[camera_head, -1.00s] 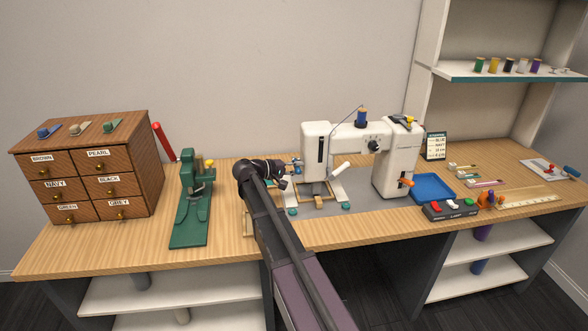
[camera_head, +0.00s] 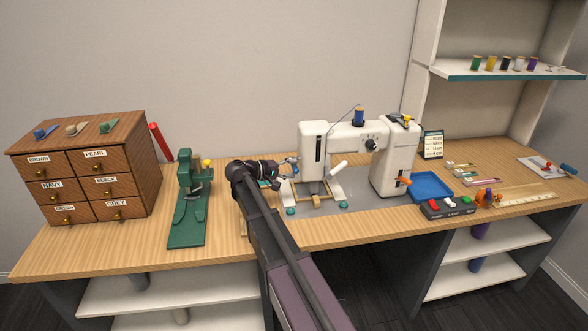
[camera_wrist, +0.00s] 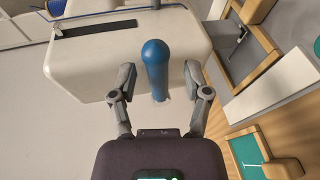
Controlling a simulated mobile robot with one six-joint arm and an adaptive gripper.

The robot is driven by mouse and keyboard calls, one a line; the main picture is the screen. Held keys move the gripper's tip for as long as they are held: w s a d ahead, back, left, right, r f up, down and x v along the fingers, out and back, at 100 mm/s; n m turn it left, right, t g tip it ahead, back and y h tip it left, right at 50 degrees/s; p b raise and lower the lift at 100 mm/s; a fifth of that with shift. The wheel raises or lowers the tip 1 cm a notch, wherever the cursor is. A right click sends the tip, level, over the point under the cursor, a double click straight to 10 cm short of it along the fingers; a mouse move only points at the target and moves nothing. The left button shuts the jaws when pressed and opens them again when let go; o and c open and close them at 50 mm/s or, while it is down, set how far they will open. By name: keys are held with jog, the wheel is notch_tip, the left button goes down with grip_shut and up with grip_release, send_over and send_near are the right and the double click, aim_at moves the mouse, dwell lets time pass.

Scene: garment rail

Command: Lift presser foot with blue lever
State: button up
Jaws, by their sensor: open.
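The white sewing machine (camera_head: 352,150) stands on a grey mat on the table, with a blue thread spool (camera_head: 359,117) on top. In the wrist view the blue lever (camera_wrist: 155,68) points toward the camera from the machine's white head (camera_wrist: 95,50). My gripper (camera_wrist: 158,82) is open, with one finger on each side of the blue lever; a gap shows on both sides. In the head view my gripper (camera_head: 284,170) is at the left side of the machine head, and my arm hides part of the mat. The presser foot cannot be made out clearly.
A green press (camera_head: 193,200) and a wooden drawer cabinet (camera_head: 85,165) stand at left. A blue tray (camera_head: 432,187) and a button box (camera_head: 449,208) lie right of the machine. Bare table (camera_head: 225,220) lies between the press and my arm.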

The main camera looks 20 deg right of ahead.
jog(key=f+v, duration=0.2)
jog(key=v, duration=0.9)
jog(key=shift+a, duration=0.5)
jog(key=shift+f, duration=0.2)
jog(key=shift+s+f, duration=0.1)
jog(key=c, duration=0.8)
jog(key=shift+d+f+t+b, duration=0.2)
jog(key=shift+t+b, duration=0.1)
jog(key=shift+b, duration=0.25)
grip_shut()
jog(key=s+f+n+t+b, duration=0.1)
jog(key=f+n+t+b, duration=0.1)
jog(key=b, duration=0.3)
jog(key=s+f+n+t+h+b, duration=0.1)
jog(key=s+f+n+t+b, duration=0.1)
jog(key=n+t+b, duration=0.3)
jog(key=s+f+n+t+b, duration=0.1)
jog(key=f+n+t+b, duration=0.1)
jog(key=n+t+b, duration=0.2)
jog(key=shift+s+f+h+b, duration=0.3)
jog(key=shift+h+b, duration=0.1)
jog(key=shift+b, duration=0.45)
jog(key=shift+a+f+n+t+y+b, duration=0.1)
jog(key=shift+a+n+t+y+b, duration=0.25)
jog(key=shift+n+t, duration=0.55)
